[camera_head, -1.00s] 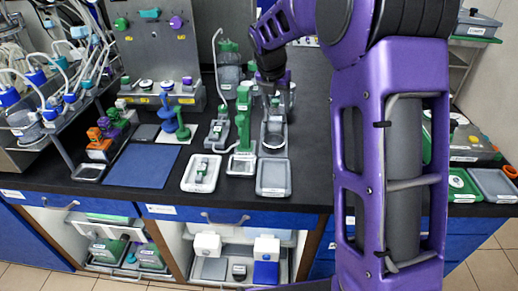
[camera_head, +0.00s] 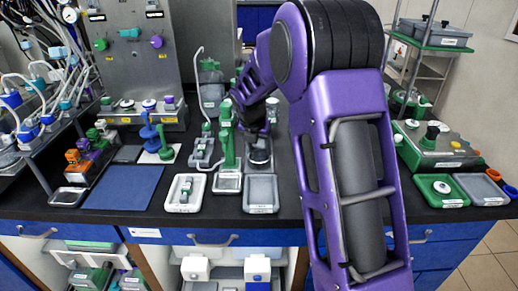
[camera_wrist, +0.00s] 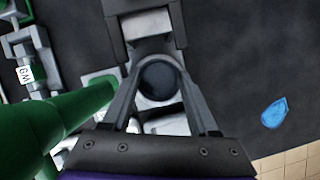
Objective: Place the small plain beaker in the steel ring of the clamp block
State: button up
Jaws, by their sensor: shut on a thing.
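My gripper (camera_head: 255,122) points down at the middle of the bench. In the wrist view my gripper (camera_wrist: 157,70) is shut on the small beaker (camera_wrist: 158,82), seen from above as a dark round mouth between the fingers. The grey clamp block (camera_head: 258,166) stands below my gripper in the head view. A grey block-like part (camera_wrist: 146,22) lies just beyond the fingertips in the wrist view. The steel ring cannot be told apart clearly, and I cannot tell whether the beaker is inside it or above it.
A tall green stand (camera_head: 228,150) is close to the left of my gripper; a large green shape (camera_wrist: 45,120) fills the wrist view's left. A grey tray (camera_head: 261,206) and a white tray (camera_head: 170,202) lie in front. A blue mat (camera_head: 123,188) is farther left. Bench right of the block is dark and clear.

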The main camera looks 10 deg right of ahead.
jog(key=shift+f, duration=0.1)
jog(key=o, duration=1.3)
jog(key=shift+o, duration=0.2)
jog(key=shift+r, duration=0.5)
jog(key=p+v, duration=0.2)
jog(key=v, duration=0.9)
jog(key=shift+s, duration=0.2)
jog(key=shift+r, duration=0.25)
